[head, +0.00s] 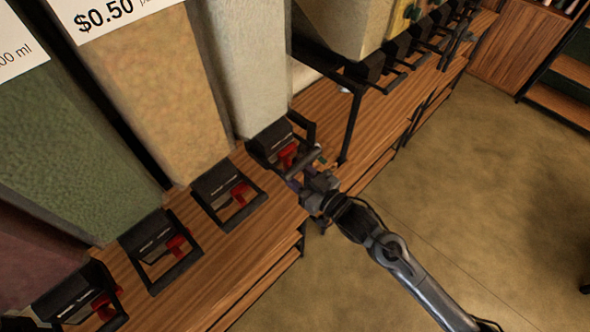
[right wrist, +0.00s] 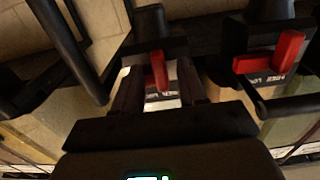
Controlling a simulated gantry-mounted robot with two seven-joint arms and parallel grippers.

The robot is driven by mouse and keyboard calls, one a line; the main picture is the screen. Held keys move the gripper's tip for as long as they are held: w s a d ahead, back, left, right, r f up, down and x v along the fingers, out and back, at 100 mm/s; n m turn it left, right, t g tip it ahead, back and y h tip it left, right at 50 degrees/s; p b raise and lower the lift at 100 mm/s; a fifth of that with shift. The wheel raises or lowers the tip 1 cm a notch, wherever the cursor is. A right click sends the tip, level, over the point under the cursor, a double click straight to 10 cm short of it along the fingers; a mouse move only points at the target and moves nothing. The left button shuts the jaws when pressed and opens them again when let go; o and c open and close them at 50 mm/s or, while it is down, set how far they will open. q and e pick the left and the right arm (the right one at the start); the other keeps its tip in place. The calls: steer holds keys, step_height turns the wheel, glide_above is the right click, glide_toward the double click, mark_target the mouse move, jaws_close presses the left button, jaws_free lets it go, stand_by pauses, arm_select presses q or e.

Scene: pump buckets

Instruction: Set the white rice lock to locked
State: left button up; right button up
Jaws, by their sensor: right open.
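A pale white-grey bin (head: 245,65), apparently the white rice, stands above a black dispenser outlet (head: 268,142). The outlet's red lock (head: 288,155) shows in front of it, partly covered by the black handle frame and my gripper. My right gripper (head: 305,172) is close in front of this lock. In the right wrist view the red lock (right wrist: 159,70) stands upright in the picture between the two open fingers (right wrist: 158,88). There seems to be a gap on both sides; contact cannot be told. My left gripper is not in view.
Neighbouring dispensers with red locks (head: 240,193) line the wooden shelf (head: 240,235) to the left. A black post (head: 352,125) rises just right of my gripper. The floor (head: 440,190) is open.

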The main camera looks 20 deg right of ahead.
jaws_close()
steer(key=shift+w+d+p, duration=0.25)
steer(key=shift+d+p, duration=0.05)
steer(key=shift+d, duration=0.35)
steer(key=shift+w+d+p, duration=0.25)
steer(key=shift+d, duration=0.35)
jaws_free()
